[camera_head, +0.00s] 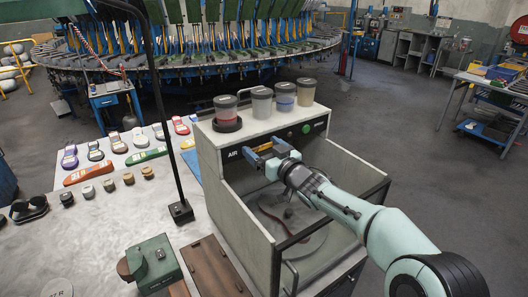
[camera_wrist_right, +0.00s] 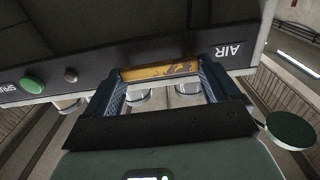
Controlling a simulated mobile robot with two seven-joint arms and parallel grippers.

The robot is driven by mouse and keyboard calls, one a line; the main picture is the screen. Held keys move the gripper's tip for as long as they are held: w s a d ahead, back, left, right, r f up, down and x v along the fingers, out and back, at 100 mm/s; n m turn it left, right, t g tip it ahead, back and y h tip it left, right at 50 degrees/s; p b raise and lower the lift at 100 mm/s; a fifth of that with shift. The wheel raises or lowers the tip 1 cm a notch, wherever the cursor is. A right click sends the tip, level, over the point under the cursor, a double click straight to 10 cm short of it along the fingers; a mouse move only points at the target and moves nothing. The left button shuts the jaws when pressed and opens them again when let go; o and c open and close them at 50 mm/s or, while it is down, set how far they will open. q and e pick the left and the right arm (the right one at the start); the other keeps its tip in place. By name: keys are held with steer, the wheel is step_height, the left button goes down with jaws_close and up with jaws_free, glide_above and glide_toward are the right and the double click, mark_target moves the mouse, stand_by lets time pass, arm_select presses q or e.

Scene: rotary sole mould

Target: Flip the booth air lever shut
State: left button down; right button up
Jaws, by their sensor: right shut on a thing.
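The booth air lever (camera_head: 264,148) is a yellow handle on the dark front strip of the grey booth, just right of the white AIR label (camera_head: 233,153). My right gripper (camera_head: 262,152) reaches in from the right and is shut on the lever. In the right wrist view the yellow lever (camera_wrist_right: 160,71) lies crosswise between the two blue fingers (camera_wrist_right: 160,78), close to the AIR lettering (camera_wrist_right: 235,49). The fingers cover the lever's ends. My left gripper is not in view.
A green button (camera_head: 306,129) and a dark knob sit right of the lever. Several lidded cups (camera_head: 261,103) stand on the booth top. The booth (camera_head: 235,218) is open in front, with a hose inside. A thin black post (camera_head: 181,211) and shoe parts occupy the table at left.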

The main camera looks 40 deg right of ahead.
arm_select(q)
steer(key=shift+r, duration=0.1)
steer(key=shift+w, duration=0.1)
arm_select(e)
steer(key=o, duration=1.2)
steer(key=shift+o, duration=0.2)
steer(key=shift+s, duration=0.1)
steer(key=shift+s, duration=0.35)
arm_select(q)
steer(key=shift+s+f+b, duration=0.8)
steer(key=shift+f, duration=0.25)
arm_select(e)
steer(key=s, duration=0.6)
steer(key=shift+s+a, duration=0.25)
steer(key=shift+a, duration=0.15)
